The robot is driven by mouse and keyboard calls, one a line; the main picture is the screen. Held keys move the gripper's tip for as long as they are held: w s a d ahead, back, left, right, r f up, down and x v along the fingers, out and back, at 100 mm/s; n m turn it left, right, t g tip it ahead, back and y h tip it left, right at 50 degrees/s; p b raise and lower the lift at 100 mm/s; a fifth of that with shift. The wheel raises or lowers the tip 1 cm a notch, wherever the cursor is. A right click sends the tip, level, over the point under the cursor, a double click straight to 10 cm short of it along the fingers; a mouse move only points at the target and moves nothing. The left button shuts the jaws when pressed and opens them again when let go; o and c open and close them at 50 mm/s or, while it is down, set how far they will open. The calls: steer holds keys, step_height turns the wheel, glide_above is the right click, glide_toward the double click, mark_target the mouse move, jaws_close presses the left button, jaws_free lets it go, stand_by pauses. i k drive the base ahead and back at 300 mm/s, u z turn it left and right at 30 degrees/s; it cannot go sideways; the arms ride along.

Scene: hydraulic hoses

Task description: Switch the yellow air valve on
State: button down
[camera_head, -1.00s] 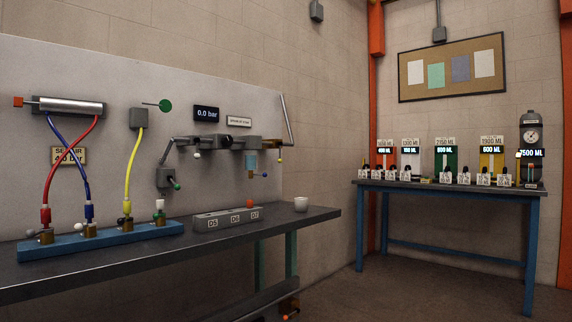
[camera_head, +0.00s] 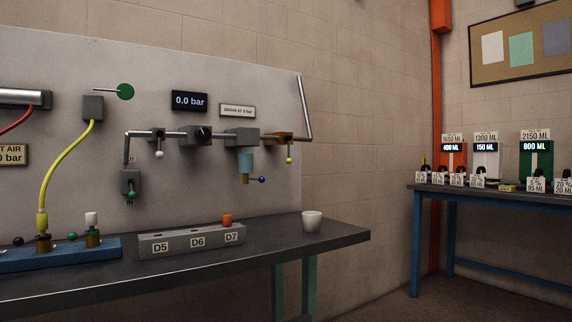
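The yellow air valve (camera_head: 278,137) is a brass-yellow body at the right end of the pipe on the grey panel. Its short lever hangs down and ends in a yellow ball (camera_head: 289,160). The pressure display (camera_head: 189,101) above the pipe reads 0.0 bar. My gripper is not in view, so its state is hidden.
The pipe also carries a white-ball lever (camera_head: 159,154), a black knob (camera_head: 203,133) and a bluish bowl with a blue-ball lever (camera_head: 245,168). On the bench (camera_head: 333,244) stand a D5–D7 block (camera_head: 190,242) and a white cup (camera_head: 312,221). A second table (camera_head: 416,235) stands right.

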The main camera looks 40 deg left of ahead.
mark_target(288, 160)
steer(key=u, duration=0.8)
steer(key=i, duration=1.45)
steer(key=u, duration=0.95)
